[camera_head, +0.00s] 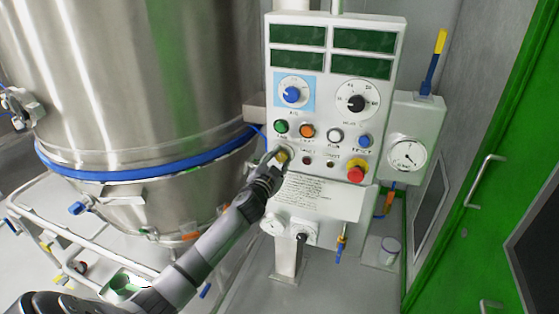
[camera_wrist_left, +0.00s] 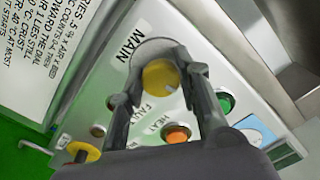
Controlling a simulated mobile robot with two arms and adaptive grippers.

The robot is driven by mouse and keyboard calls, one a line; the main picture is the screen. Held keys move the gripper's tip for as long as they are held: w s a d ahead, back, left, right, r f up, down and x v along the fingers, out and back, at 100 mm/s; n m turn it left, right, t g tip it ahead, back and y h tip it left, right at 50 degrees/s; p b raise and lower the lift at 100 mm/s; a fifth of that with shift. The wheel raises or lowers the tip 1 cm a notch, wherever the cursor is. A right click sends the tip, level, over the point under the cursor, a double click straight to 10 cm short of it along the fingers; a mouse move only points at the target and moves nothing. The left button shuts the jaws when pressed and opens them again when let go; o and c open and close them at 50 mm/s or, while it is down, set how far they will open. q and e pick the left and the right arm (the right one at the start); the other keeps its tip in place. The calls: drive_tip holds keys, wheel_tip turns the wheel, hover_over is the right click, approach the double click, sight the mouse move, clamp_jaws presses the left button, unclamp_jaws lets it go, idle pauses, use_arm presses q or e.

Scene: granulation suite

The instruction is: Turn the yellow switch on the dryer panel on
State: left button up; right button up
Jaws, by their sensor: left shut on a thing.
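The dryer panel (camera_head: 322,105) is a white box on a post, with dark displays, dials and coloured buttons. The yellow switch (camera_wrist_left: 160,76) is a round knob labelled MAIN at the panel's lower left; in the head view it shows as a small yellow spot (camera_head: 282,156). My left gripper (camera_head: 272,164) reaches the panel from the lower left. In the left wrist view my left gripper (camera_wrist_left: 164,85) has its two fingers on either side of the yellow knob, shut on it. A pale mark shows on the knob's face. My right gripper is out of view.
Close to the knob are a green button (camera_head: 281,126), an orange button (camera_head: 307,131) and a red stop knob (camera_head: 356,173). A big steel vessel (camera_head: 130,70) stands left, with a white rail frame below. A gauge box (camera_head: 412,140) and a green door (camera_head: 500,150) are right.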

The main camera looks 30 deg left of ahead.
use_arm(q)
drive_tip(key=m, duration=0.3)
drive_tip(key=shift+m, duration=2.3)
drive_tip(key=o, duration=1.1)
drive_tip(key=shift+o, duration=0.2)
drive_tip(key=v, duration=1.2)
drive_tip(key=shift+f, duration=0.1)
